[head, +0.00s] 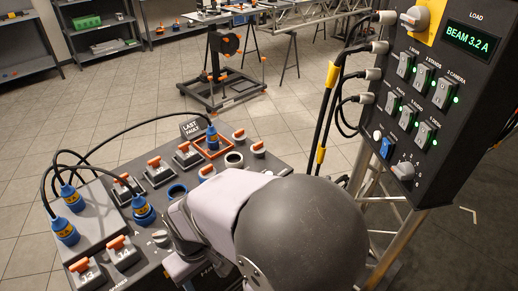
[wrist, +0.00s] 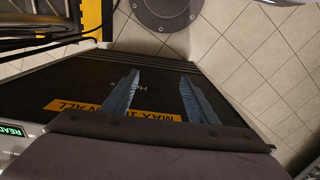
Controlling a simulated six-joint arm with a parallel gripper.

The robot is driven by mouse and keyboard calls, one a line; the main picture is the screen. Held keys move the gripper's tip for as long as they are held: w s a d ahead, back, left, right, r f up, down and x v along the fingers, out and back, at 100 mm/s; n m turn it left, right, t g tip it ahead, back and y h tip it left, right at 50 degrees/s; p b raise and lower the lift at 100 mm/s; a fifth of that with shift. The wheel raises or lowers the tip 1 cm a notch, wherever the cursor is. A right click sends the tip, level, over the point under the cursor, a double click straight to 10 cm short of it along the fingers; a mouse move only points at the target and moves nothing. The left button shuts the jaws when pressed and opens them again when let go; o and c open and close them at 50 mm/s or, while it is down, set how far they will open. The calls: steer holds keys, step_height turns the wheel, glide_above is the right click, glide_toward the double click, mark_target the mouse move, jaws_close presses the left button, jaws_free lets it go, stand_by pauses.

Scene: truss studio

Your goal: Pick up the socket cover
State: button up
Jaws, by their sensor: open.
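My gripper (wrist: 158,76) is open in the wrist view. Its two blue-grey fingers stand apart with nothing between them, over a dark panel (wrist: 80,85) with a yellow label strip. In the head view my arm hides the fingers. I cannot single out the socket cover for certain. The sloped dark console (head: 285,164) carries small round parts with orange tops (head: 258,149), which may be covers or knobs. My arm hides the console's front right part.
Blue plugs (head: 142,209) with black cables stand at the console's left; another (head: 212,137) stands in an orange frame. Switches with orange handles (head: 186,154) line the top. A tall load panel (head: 425,120) with cables rises at right. Open tiled floor (head: 150,95) lies behind.

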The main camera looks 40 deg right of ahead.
steer(key=shift+r, duration=0.1)
step_height(320, 180, up, 11)
steer(key=m+h+p, duration=0.5)
steer(key=m+p, duration=1.1)
steer(key=m, duration=0.2)
glide_above(258, 144)
steer(key=a, duration=0.3)
steer(key=shift+w+d+r, duration=0.1)
steer(key=shift+w+d, duration=0.05)
steer(key=shift+d, duration=0.1)
steer(key=shift+y, duration=0.3)
steer(key=shift+p+x, duration=1.9)
steer(key=shift+x, duration=1.75)
steer(key=shift+r, duration=0.1)
